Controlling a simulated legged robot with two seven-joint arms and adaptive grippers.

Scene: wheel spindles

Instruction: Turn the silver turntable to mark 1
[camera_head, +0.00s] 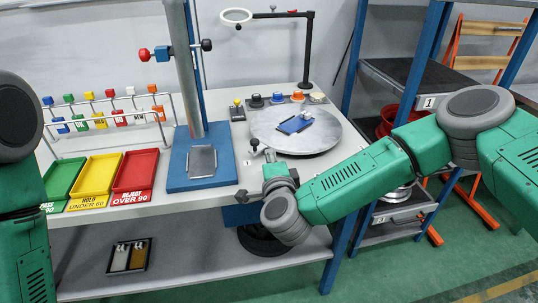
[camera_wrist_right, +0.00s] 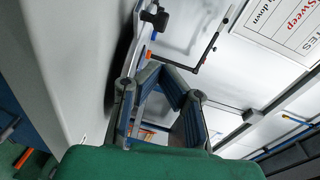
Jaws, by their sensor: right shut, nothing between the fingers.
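The silver turntable (camera_head: 345,137) is a round grey disc at the right end of the bench, with a blue plate (camera_head: 295,124) lying on it. A small black knob (camera_head: 255,142) stands at its left edge. My right gripper (camera_head: 270,158) is just left of the disc's front-left rim, close to the knob; I cannot tell whether it touches either. It is shut with nothing held, and its blue-padded fingers show in the right wrist view (camera_wrist_right: 165,105). Mark 1 on the turntable is not readable. My left gripper is out of view.
Several coloured knobs (camera_head: 277,98) line the bench behind the disc. A blue-based column stand (camera_head: 185,178) and green, yellow and red trays (camera_head: 138,168) are to the left. A lamp-like arm (camera_head: 308,50) rises behind. Shelves (camera_head: 405,75) stand at right.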

